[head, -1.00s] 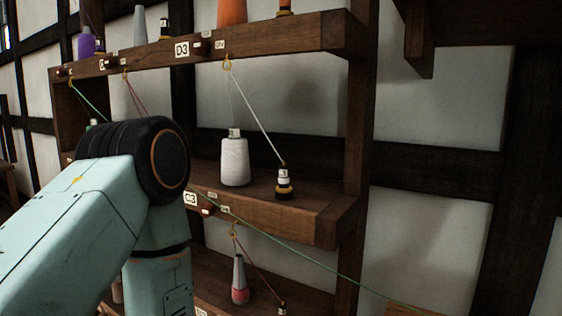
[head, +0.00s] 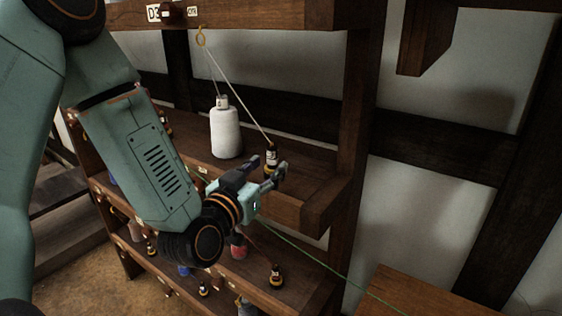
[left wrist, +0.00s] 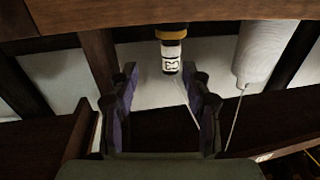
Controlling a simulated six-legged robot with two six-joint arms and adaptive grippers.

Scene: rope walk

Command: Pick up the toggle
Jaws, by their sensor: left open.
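The toggle (head: 271,157) is a small dark upright piece with a white label and a yellow band. It stands on the middle shelf near its right end, with a white thread running up from it to a yellow ring (head: 201,38). My left gripper (head: 276,170) is open, its fingers reaching up to the toggle and partly covering its lower part. In the left wrist view the toggle (left wrist: 171,52) appears upside down, just beyond the open fingertips (left wrist: 161,83), a little right of the middle between them. I cannot tell whether they touch. My right gripper is not in view.
A white thread cone (head: 225,132) stands left of the toggle; it also shows in the left wrist view (left wrist: 257,48). The shelf above (head: 265,14) overhangs. A green thread (head: 320,263) runs down to the right. Other toggles stand on the lower shelf (head: 275,276).

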